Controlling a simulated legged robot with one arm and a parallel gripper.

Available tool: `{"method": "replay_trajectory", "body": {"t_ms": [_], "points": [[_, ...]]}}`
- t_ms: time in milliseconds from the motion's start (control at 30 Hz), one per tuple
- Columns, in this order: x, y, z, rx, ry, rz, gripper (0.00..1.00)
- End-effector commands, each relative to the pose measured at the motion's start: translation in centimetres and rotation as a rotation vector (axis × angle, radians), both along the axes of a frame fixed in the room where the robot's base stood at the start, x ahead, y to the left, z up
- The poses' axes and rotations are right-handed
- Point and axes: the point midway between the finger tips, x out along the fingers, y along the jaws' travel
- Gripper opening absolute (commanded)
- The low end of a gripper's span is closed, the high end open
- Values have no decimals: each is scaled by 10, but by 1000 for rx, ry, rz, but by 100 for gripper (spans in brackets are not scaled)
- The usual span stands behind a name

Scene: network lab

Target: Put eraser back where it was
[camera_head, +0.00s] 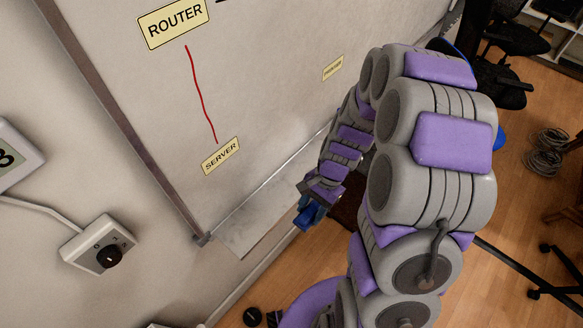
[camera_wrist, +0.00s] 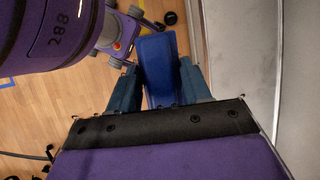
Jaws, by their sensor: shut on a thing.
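A blue eraser (camera_wrist: 158,62) is held between the two fingers of my gripper (camera_wrist: 155,82) in the wrist view. In the head view my gripper (camera_head: 310,212) is at the lower middle, in front of the whiteboard's lower edge, with a bit of blue showing at its tip. The whiteboard (camera_head: 265,90) carries ROUTER and SERVER labels joined by a red line. A pale metal tray (camera_head: 255,215) runs along its bottom edge, left of my gripper and apart from it. The bare part of the tray that shows is empty.
Black chairs (camera_head: 500,80) and a coil of cable (camera_head: 545,150) are at the right on the wooden floor (camera_head: 510,205). My arm covers the right part of the tray.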

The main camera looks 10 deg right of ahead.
Motion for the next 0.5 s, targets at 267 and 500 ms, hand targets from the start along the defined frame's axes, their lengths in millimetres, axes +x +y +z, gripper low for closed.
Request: {"method": "replay_trajectory", "body": {"t_ms": [267,500], "points": [[14,-15,-4,-56,4,8,24],[63,-10,-10,-51,6,7,24]]}}
